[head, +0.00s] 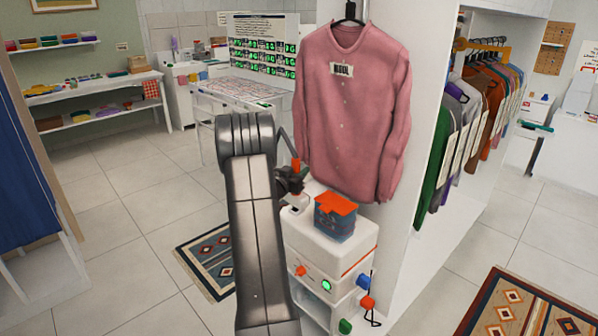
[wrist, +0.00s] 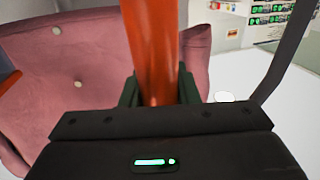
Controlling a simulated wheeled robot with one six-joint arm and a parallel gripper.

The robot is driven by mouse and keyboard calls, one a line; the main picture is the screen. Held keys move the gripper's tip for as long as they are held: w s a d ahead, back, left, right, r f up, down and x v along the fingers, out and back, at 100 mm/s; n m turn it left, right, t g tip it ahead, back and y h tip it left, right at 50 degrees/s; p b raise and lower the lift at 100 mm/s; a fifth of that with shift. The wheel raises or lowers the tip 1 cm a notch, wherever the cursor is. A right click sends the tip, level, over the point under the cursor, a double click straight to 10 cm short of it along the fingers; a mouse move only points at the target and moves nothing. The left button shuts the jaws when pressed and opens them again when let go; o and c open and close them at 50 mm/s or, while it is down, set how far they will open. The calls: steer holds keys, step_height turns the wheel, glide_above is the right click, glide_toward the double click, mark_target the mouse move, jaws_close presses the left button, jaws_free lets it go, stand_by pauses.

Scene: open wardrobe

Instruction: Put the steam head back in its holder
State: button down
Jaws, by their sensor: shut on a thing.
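The steam head has an orange handle (wrist: 152,45), upright in the wrist view between my dark fingers. My gripper (wrist: 160,95) is shut on this handle. In the head view, the gripper (head: 291,181) is above the back left of the white steamer body (head: 325,244), with a bit of orange (head: 296,164) above it and a small white part (head: 297,202) below. I cannot tell whether that white part touches the steamer. The holder is not clearly visible; my arm hides part of this area.
A pink shirt (head: 352,110) hangs just behind the steamer, close to my gripper. A blue box with an orange lid (head: 335,218) stands on the steamer. Coloured knobs, including a blue one (head: 363,281), stick out in front. Hanging clothes (head: 470,130) fill the wardrobe at right.

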steer(key=shift+f+b, duration=0.6)
steer(key=shift+f, duration=0.25)
steer(key=c, duration=1)
jaws_free()
steer(key=shift+c, duration=0.2)
steer(key=b+v, duration=0.2)
steer(key=v, duration=1.2)
steer(key=shift+w+d, duration=0.1)
steer(key=shift+w, duration=0.05)
steer(key=p+x, duration=0.2)
steer(key=x, duration=1.1)
steer(key=shift+w+d, duration=0.25)
steer(key=shift+w, duration=0.05)
steer(key=shift+s+a+r+p, duration=0.1)
steer(key=shift+r+p, duration=0.35)
steer(key=shift+r, duration=0.1)
